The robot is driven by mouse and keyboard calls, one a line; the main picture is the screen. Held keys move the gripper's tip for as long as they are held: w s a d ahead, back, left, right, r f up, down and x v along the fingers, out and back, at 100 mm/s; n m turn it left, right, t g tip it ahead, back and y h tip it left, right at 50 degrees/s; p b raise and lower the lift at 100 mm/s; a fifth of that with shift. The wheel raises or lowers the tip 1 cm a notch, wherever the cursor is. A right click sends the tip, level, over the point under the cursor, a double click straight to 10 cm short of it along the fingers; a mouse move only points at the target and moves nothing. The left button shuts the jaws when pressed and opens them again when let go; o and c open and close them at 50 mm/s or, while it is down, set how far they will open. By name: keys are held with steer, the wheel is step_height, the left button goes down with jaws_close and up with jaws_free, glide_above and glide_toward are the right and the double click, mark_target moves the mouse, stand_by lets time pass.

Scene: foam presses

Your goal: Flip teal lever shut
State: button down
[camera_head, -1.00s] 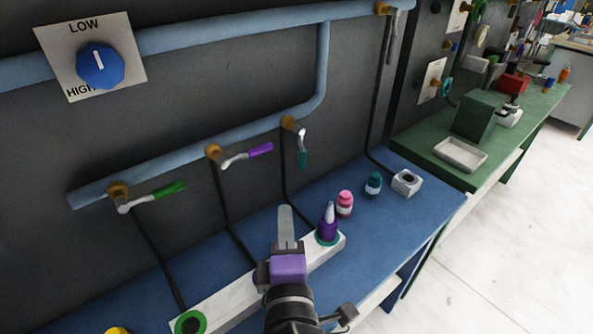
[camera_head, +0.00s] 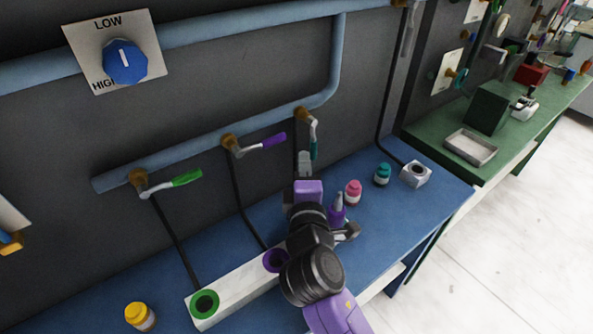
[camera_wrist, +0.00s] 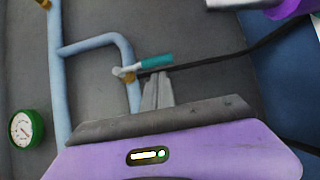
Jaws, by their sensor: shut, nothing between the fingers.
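The teal lever (camera_head: 313,146) is on the right valve of the lower blue pipe. In the head view its handle hangs down along the pipe's hose; it also shows in the wrist view (camera_wrist: 155,61), just beyond my fingertips. My gripper (camera_head: 304,158) is shut and empty. Its fingertips are just left of and close beside the lever handle in the head view; I cannot tell whether they touch it. In the wrist view the fingers (camera_wrist: 157,88) point toward the lever's valve.
A green lever (camera_head: 187,178) and a purple lever (camera_head: 273,141) sit left on the same pipe (camera_head: 190,145). Below, a white block (camera_head: 235,291) with coloured rings and a purple nozzle (camera_head: 338,206) stand on the blue bench. Pink (camera_head: 353,192) and teal (camera_head: 382,174) bottles stand right.

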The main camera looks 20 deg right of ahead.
mark_target(315, 154)
steer(key=shift+w+d, duration=0.25)
steer(key=shift+d, duration=0.25)
steer(key=shift+w+d+f+n+t+b, duration=0.15)
steer(key=shift+d+f+n+t+b, duration=0.15)
steer(key=shift+d+f+n+b, duration=0.65)
steer(key=shift+w+r+n+t+b, duration=0.15)
steer(key=shift+r+n+t+b, duration=0.3)
steer(key=shift+b, duration=0.5)
steer(key=shift+w+d+r, duration=0.1)
steer(key=shift+w+d, duration=0.1)
steer(key=shift+d, duration=0.3)
